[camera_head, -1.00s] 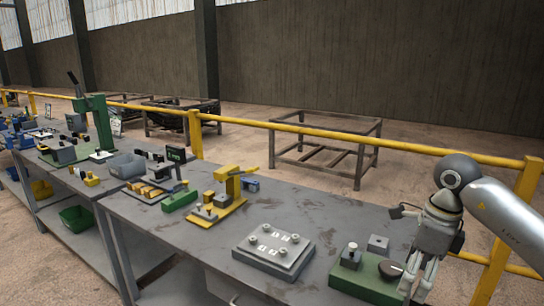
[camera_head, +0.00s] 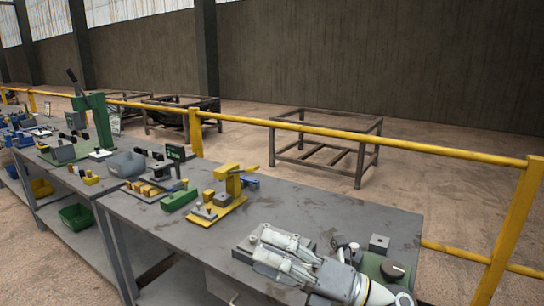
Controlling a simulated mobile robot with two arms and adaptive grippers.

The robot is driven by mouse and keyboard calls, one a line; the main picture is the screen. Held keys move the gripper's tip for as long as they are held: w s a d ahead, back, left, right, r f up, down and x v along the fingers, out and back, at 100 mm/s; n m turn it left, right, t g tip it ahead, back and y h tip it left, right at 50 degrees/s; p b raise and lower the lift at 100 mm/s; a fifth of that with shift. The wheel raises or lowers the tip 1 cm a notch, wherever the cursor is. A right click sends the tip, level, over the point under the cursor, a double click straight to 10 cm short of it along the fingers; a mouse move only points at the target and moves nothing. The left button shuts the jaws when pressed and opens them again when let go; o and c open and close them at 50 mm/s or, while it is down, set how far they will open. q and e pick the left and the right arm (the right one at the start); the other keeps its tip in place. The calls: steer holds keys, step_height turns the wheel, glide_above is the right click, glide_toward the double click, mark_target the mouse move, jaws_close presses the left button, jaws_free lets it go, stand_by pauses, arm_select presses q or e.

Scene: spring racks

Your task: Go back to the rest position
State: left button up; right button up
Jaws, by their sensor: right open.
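My right gripper (camera_head: 268,247) shows at the bottom right, its fingers pointing left, with my wrist behind it toward the bottom edge. It is open, and I see nothing between its fingers. In the picture it covers much of the grey plate (camera_head: 243,250) on the workbench; I cannot tell how high above the plate it is. My left gripper is not in view.
The grey workbench (camera_head: 330,212) holds a yellow press (camera_head: 230,188), a green block (camera_head: 179,200) and a tall green press (camera_head: 100,118) farther left. A yellow railing (camera_head: 380,146) runs behind the bench. An empty metal frame table (camera_head: 325,150) stands beyond it.

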steer(key=w+d+f+m+t+h, duration=0.25)
steer(key=d+m+t+h, duration=0.35)
steer(key=m, duration=0.5)
steer(key=w+d+f+m+t+h, duration=0.1)
steer(key=w+d+m+t+h, duration=0.3)
steer(key=m+t, duration=0.55)
steer(key=s+d+f+m+g+h, duration=0.4)
steer(key=d+f+m+h, duration=0.15)
steer(key=f, duration=0.45)
steer(key=s+d+f+m+g+h, duration=0.45)
steer(key=f+m, duration=0.25)
steer(key=f, duration=0.2)
steer(key=s+d+f+m+g, duration=0.1)
steer(key=s+f+m+g, duration=0.1)
steer(key=s+f+g, duration=0.6)
steer(key=s+f+m+g, duration=0.15)
steer(key=s+f, duration=0.35)
steer(key=s, duration=0.7)
step_height(320, 180, down, 26)
steer(key=s+g, duration=0.2)
steer(key=s+d+f, duration=0.3)
steer(key=s+f, duration=1.3)
steer(key=s, duration=0.1)
steer(key=shift+f+g, duration=0.35)
steer(key=shift+f, duration=0.05)
